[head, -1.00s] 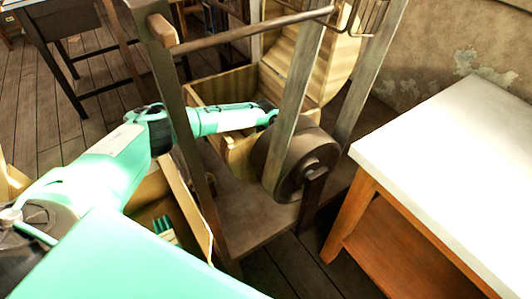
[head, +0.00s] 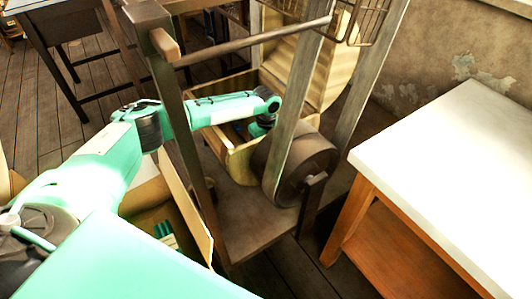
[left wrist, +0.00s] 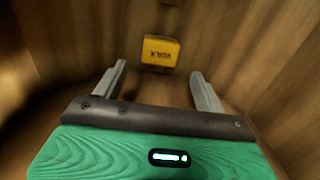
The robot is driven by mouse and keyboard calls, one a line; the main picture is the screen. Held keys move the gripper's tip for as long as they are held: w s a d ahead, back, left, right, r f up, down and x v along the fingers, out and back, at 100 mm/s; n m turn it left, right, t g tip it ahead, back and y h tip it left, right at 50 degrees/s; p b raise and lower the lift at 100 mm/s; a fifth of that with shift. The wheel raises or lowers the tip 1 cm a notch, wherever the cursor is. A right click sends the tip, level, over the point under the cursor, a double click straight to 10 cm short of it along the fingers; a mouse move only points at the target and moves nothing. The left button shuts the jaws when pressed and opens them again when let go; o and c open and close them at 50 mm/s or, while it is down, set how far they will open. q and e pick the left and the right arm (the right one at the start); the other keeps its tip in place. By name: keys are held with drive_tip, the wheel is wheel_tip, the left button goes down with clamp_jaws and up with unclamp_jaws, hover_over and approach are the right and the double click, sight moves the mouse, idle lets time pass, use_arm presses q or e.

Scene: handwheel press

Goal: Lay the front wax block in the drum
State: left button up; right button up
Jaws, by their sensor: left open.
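A yellow block with dark lettering (left wrist: 161,52), likely a wax block, lies inside a wooden container in the left wrist view. My left gripper (left wrist: 159,70) is open, its two grey fingers pointing towards the block with nothing between them. The block looks beyond the fingertips and apart from them. In the head view my left arm reaches past a post into the wooden box (head: 240,165), and its gripper is mostly hidden there. The block cannot be made out in the head view. A dark, round drum-like wheel (head: 318,152) stands right of the box. My right gripper is not in view.
Upright posts (head: 297,110) and a horizontal bar (head: 255,42) frame the box. A white-topped table (head: 450,150) stands at right. A cardboard box (head: 150,205) with green items lies under my arm. In the left wrist view wooden walls close in on both sides.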

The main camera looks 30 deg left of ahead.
use_arm(q)
wheel_tip(320, 180, up, 5)
drive_tip(key=shift+f, duration=0.1)
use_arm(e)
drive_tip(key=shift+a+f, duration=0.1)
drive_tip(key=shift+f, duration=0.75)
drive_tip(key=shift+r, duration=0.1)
